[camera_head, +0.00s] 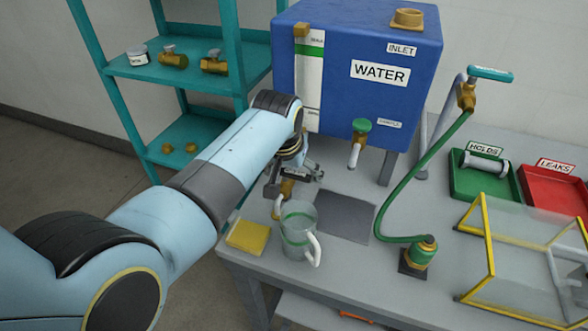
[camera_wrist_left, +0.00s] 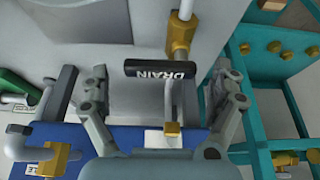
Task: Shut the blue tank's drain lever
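The blue tank (camera_head: 350,75), marked WATER, stands on the grey bench. Its drain lever (camera_wrist_left: 160,72), a black handle marked DRAIN, lies across the middle of the left wrist view, its right end near a brass fitting (camera_wrist_left: 181,34). My left gripper (camera_head: 292,174) is at the tank's lower left front, over the brass drain valve (camera_head: 287,189), and largely hides the lever in the head view. In the wrist view its fingers are spread, one on each side of the lever, with gaps visible. A clear jug (camera_head: 298,232) stands below the drain spout. My right gripper is not in view.
A green-knobbed sample tap (camera_head: 360,135) sits right of the drain. A yellow sponge (camera_head: 249,237) lies left of the jug. A green hose (camera_head: 405,185), a yellow-framed clear guard (camera_head: 520,262), and green (camera_head: 475,184) and red (camera_head: 550,197) trays occupy the right. Teal shelving (camera_head: 190,75) stands left.

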